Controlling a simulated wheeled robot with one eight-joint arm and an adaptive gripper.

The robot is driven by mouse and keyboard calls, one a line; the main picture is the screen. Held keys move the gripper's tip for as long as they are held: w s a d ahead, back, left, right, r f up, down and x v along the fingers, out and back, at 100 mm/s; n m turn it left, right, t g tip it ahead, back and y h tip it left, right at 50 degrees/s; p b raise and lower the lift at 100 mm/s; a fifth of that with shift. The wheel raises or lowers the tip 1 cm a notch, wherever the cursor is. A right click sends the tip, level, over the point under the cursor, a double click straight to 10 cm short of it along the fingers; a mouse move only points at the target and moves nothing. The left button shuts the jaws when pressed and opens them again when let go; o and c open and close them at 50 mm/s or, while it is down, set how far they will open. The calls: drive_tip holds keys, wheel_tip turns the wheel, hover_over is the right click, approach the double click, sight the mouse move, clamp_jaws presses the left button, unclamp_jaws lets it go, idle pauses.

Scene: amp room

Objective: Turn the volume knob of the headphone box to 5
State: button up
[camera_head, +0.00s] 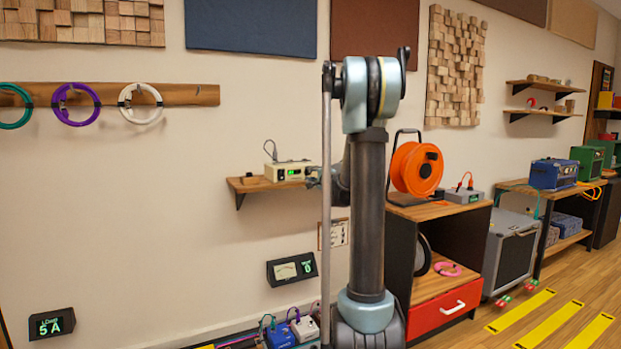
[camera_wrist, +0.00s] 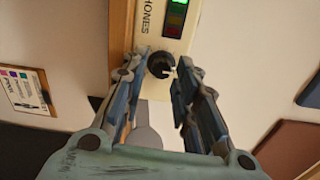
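The headphone box (camera_head: 287,171) is a cream box with a small green light on a wall shelf in the head view. In the wrist view its front (camera_wrist: 172,38) shows the letters "HONES" and a strip of green and red lights. Its black volume knob (camera_wrist: 161,64) has a notch in its face. My gripper (camera_wrist: 160,75) is open, with its fingers on either side of the knob and gaps showing between. It seems not to touch the knob. In the head view my gripper (camera_head: 314,176) is at the box's right end, partly hidden by my arm.
Below hangs a meter panel (camera_head: 291,269) with a green digit that looks like 0. An orange cable reel (camera_head: 416,168) stands on a cabinet to the right.

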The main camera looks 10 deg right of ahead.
drive_tip(key=shift+w+a, duration=0.2)
drive_tip(key=shift+w, duration=0.4)
clamp_jaws()
drive_tip(key=shift+n, duration=0.3)
drive_tip(key=shift+s, duration=0.1)
unclamp_jaws()
